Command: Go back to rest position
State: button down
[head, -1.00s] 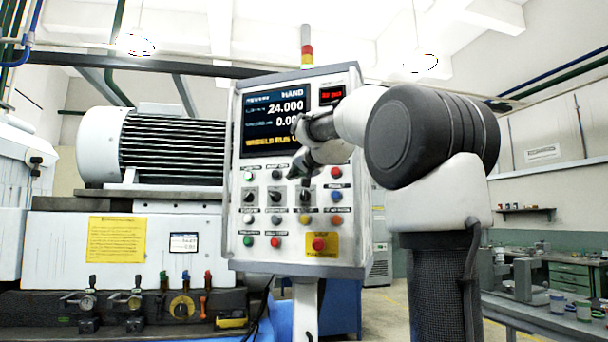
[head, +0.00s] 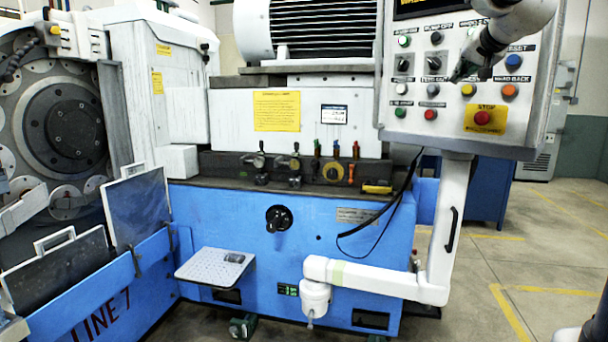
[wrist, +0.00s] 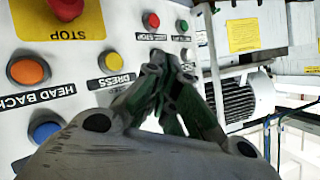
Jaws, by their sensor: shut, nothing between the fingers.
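My gripper (head: 463,76) is in front of the control panel (head: 385,124), near the top right of the head view. In the wrist view my gripper (wrist: 160,60) has its fingers together, pointing at the lower button rows. No object shows between the fingers. The panel carries a red stop button on a yellow plate (head: 486,117), an orange button (head: 509,91), a blue button (head: 512,60) and a yellow button (head: 467,90). The fingertips cover part of the panel, and I cannot tell whether they touch it.
The blue grinder base (head: 235,215) fills the middle, with a small tray (head: 212,268) sticking out. A white jointed support arm (head: 385,280) carries the panel. A black cable (head: 385,208) hangs beside it. Open floor (head: 510,260) lies at right.

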jog(key=s+a+f+n+g, duration=0.2)
jog(key=s+f+g, duration=0.1)
jog(key=s+f, duration=0.7)
jog(key=s+a+f+n+g, duration=0.2)
jog(key=s+f, duration=0.8)
jog(key=s, duration=0.5)
jog(key=s+a+f+n+g, duration=0.2)
jog(key=s+a+f+g, duration=0.1)
jog(key=s+f, duration=0.7)
jog(key=shift+s+a+f+g, duration=0.4)
jog(key=shift+s+a, duration=0.05)
jog(key=shift+s, duration=0.8)
jog(key=c, duration=2.2)
grip_release()
